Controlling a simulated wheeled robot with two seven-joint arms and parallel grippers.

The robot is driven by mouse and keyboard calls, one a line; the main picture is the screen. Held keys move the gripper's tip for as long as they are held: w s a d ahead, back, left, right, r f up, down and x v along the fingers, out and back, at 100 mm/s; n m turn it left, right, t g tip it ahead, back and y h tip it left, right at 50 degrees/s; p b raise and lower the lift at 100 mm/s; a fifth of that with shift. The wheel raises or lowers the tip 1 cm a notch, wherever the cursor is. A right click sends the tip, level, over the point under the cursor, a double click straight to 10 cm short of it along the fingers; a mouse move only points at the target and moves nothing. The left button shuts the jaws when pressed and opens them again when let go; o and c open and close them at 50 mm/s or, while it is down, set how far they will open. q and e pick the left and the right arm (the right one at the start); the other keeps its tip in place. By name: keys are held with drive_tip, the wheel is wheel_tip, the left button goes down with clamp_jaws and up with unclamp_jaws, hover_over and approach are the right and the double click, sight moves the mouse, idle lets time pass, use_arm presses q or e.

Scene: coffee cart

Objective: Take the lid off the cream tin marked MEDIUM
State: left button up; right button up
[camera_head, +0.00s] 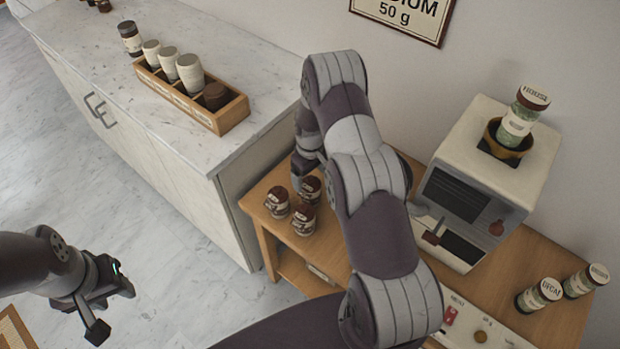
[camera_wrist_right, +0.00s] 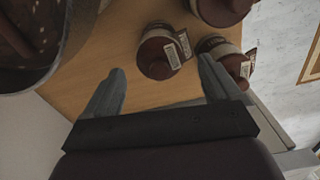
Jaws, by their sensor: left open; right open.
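Three small cream tins with brown lids and label tags stand close together on the wooden table: a left tin (camera_head: 277,204), a back tin (camera_head: 311,190) and a front tin (camera_head: 303,221). Their tag lettering is too small to read, so I cannot tell which says MEDIUM. In the right wrist view one lidded tin (camera_wrist_right: 158,55) lies ahead between my open fingers; two others (camera_wrist_right: 222,8) (camera_wrist_right: 226,58) sit to its right. My right gripper (camera_wrist_right: 162,72) is open and empty. My left gripper (camera_head: 112,298) is open and empty over the floor, far from the tins.
A marble counter (camera_head: 95,70) holds a wooden cup box (camera_head: 232,115). A round metal vessel (camera_wrist_right: 75,30) shows upper left in the wrist view.

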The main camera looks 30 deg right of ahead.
drive_tip(key=shift+s+d+f, duration=0.1)
drive_tip(key=shift+s+f, duration=0.05)
drive_tip(key=shift+f, duration=0.65)
drive_tip(key=c, duration=1.1)
drive_tip(key=shift+r, duration=0.1)
drive_tip(key=shift+c, duration=0.2)
